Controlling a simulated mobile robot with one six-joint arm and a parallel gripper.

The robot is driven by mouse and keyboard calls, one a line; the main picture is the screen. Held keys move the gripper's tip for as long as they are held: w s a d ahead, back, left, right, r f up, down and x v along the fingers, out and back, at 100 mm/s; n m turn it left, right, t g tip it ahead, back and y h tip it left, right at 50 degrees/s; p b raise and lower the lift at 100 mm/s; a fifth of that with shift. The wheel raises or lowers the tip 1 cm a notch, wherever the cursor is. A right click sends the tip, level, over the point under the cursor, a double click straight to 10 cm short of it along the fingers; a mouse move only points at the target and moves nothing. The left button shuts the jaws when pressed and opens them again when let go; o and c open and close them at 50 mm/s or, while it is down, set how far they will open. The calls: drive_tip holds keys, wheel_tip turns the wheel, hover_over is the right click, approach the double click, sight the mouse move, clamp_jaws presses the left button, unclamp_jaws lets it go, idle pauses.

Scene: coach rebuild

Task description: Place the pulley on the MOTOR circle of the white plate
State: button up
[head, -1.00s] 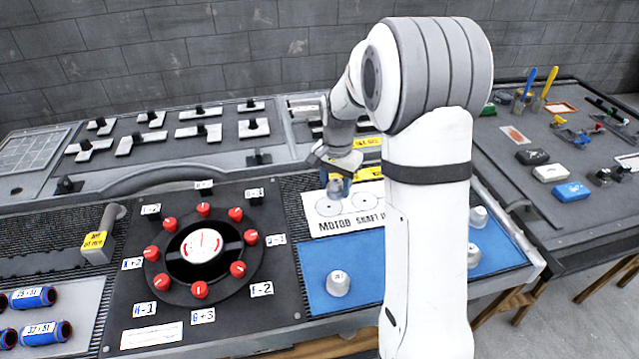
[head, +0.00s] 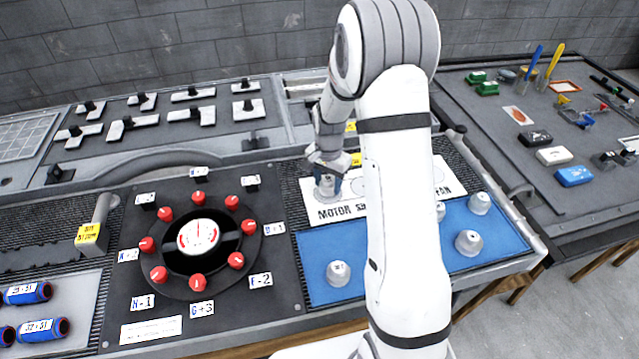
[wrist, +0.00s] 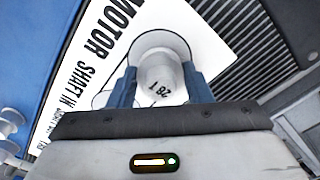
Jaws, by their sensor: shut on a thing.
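The pulley (wrist: 158,75) is a pale grey stepped cone with a dark number on its top; it also shows under my gripper in the head view (head: 326,190). My gripper (wrist: 160,88) is shut on it, one blue fingertip on each side. The white plate (head: 311,198) lies behind the blue mat, with MOTOR printed at its left front. The pulley is over the plate's left end, at the MOTOR circle, which it mostly covers. I cannot tell whether it touches the plate. My arm hides the plate's middle.
Several other grey pulleys stand on the blue mat (head: 310,265), one at front left (head: 338,273), others at right (head: 468,242). A black dial panel with red knobs (head: 197,236) lies left of the plate. A ribbed dark strip borders the plate.

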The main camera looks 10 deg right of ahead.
drive_tip(key=shift+f, duration=0.5)
drive_tip(key=shift+f, duration=0.2)
drive_tip(key=o, duration=1)
drive_tip(key=shift+o, duration=0.2)
drive_tip(key=shift+r, duration=0.1)
